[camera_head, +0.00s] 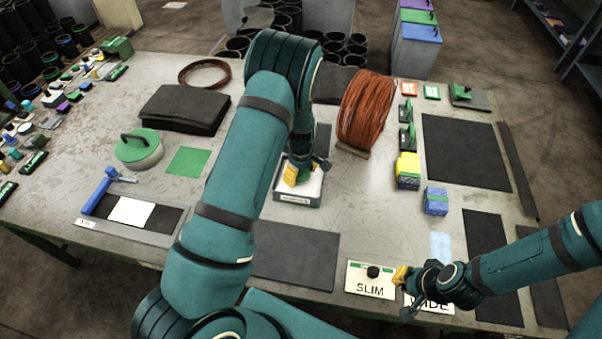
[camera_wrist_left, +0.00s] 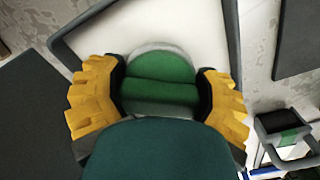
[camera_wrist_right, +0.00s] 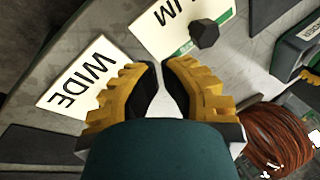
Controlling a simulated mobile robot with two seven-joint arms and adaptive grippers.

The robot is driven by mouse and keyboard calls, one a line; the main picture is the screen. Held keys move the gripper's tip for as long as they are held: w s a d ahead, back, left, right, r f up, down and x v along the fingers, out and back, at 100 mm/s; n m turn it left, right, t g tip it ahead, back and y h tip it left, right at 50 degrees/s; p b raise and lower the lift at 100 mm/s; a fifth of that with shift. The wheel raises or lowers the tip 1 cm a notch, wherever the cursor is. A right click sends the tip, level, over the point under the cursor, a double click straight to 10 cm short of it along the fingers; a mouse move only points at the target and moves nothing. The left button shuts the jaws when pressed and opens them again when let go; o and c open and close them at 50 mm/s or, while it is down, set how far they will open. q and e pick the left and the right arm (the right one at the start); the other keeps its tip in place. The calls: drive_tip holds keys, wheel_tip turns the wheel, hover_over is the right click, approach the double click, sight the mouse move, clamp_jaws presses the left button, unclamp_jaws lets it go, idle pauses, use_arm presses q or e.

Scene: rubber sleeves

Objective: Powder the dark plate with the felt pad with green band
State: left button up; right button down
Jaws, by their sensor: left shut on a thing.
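My left gripper (camera_head: 290,175) is shut on the felt pad with green band (camera_wrist_left: 160,85), which sits between both fingers in the left wrist view. The gripper is over a white-filled tray with a dark rim (camera_head: 297,199); I cannot tell whether the pad touches the white surface. A dark plate (camera_head: 295,255) lies flat in front of the tray, partly behind my left arm.
A red-brown coil (camera_head: 365,110) stands behind the tray, to its right. Other dark mats lie at right (camera_head: 465,150) and front right (camera_head: 485,240). Yellow (camera_head: 407,165) and blue (camera_head: 435,200) blocks stand between.

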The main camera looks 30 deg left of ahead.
use_arm(q)
drive_tip(key=shift+f+b, duration=0.45)
drive_tip(key=shift+f, duration=0.1)
use_arm(e)
drive_tip(key=shift+f, duration=0.4)
idle(1.2)
use_arm(q)
drive_tip(key=shift+r, duration=0.1)
